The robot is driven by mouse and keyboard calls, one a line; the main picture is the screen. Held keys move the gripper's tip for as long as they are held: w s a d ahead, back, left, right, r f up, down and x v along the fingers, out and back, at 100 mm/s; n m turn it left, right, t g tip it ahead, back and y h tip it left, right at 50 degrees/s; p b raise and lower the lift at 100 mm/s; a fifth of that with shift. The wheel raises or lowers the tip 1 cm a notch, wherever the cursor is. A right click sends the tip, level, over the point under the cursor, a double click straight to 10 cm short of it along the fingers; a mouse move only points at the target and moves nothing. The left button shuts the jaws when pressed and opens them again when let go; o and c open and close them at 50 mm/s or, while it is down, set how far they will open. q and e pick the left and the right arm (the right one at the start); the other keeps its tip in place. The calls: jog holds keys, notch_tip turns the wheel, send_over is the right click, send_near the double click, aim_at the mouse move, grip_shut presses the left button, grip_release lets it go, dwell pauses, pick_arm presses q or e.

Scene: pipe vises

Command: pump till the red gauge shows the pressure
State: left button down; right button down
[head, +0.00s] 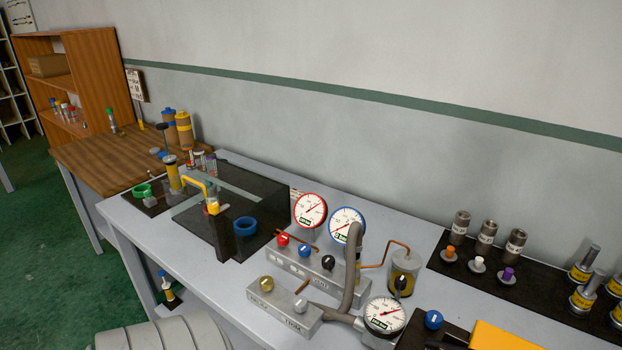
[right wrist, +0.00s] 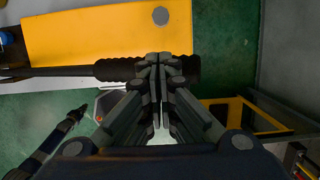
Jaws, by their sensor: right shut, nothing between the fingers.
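The red-rimmed gauge (head: 310,210) stands upright behind the manifold block in the head view. Its needle shows, but the scale is too small to read surely. A yellow pump body (head: 500,336) shows at the bottom edge of the head view. It also shows in the right wrist view (right wrist: 100,25), with a dark lever and a black ribbed grip (right wrist: 118,69) below it. My right gripper (right wrist: 163,68) is shut at the ribbed grip, its fingertips overlapping the grip in the picture with nothing between them. Whether they touch it cannot be told. My left gripper is in neither view.
A blue-rimmed gauge (head: 347,226) stands beside the red one, and a grey-rimmed gauge (head: 385,315) sits lower. The manifold (head: 308,267) carries red, blue and black knobs. A black rack (head: 455,262) with fittings lies at the right. The bench's (head: 190,257) front left strip is clear.

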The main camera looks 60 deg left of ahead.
jog(key=shift+d+f+b, duration=0.2)
jog(key=shift+f+b, duration=0.4)
jog(key=shift+f, duration=0.4)
jog(key=shift+d+f+b, duration=0.1)
jog(key=shift+f+b, duration=0.2)
jog(key=shift+f, duration=0.2)
jog(key=shift+w+d+f+b, duration=0.1)
jog(key=shift+d+f+b, duration=0.1)
jog(key=shift+f+b, duration=0.45)
jog(key=r+p, duration=0.1)
jog(key=r, duration=0.1)
jog(key=a+r+p, duration=0.1)
jog(key=r, duration=0.1)
jog(key=shift+r+p, duration=0.15)
jog(key=shift+p, duration=0.25)
jog(key=shift+s+a+r, duration=0.15)
jog(key=shift+s+r, duration=0.05)
jog(key=shift+s, duration=0.05)
jog(key=shift+r, duration=0.3)
